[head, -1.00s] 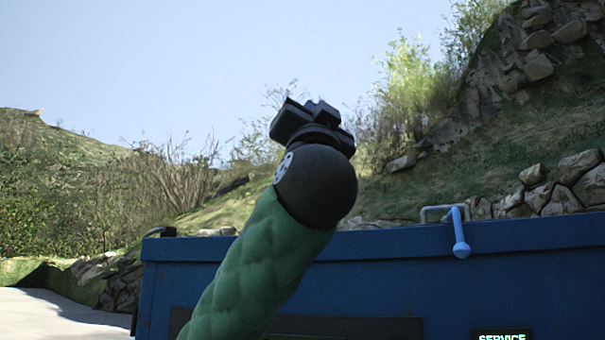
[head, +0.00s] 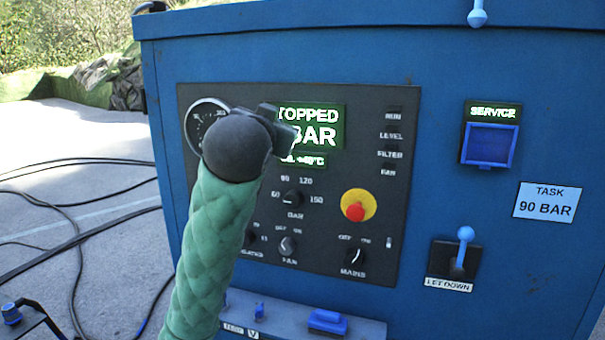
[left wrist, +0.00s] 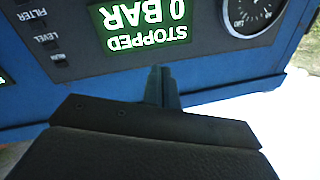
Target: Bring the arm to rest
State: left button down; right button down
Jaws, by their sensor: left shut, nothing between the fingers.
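My left arm in its green quilted sleeve rises from the bottom of the head view. Its dark wrist hides part of the control panel. My left gripper (head: 280,124) is in front of the panel's lit display (head: 325,117), and I cannot tell the gap between them. In the left wrist view the fingers (left wrist: 162,86) are shut together with nothing between them, below the display (left wrist: 140,22), which reads STOPPED 0 BAR upside down. My right gripper is not in view.
The blue cabinet (head: 440,60) carries a round gauge (head: 205,118), a red emergency button (head: 355,211), a LET DOWN lever (head: 463,247), a SERVICE flap (head: 487,145) and a TASK 90 BAR label (head: 545,202). Black cables (head: 75,235) lie on the ground at left.

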pick_arm(q)
jog(key=s+a+f+n+g, duration=0.1)
jog(key=s+a+f+g, duration=0.2)
jog(key=f, duration=1.2)
jog(key=s+a+f+g, duration=0.2)
jog(key=s+f, duration=0.2)
jog(key=f, duration=1.1)
jog(key=s+a+f+n+g, duration=0.1)
jog(key=s+a+f+g, duration=0.2)
jog(key=f, duration=1.2)
jog(key=s+f+n+g, duration=0.1)
jog(key=s+f+g, duration=0.6)
jog(key=s+f, duration=1.9)
jog(key=s, duration=0.3)
jog(key=shift+s+a+g+y, duration=0.2)
jog(key=shift+g+y, duration=0.1)
jog(key=shift+y, duration=0.1)
jog(key=shift+w+f, duration=0.1)
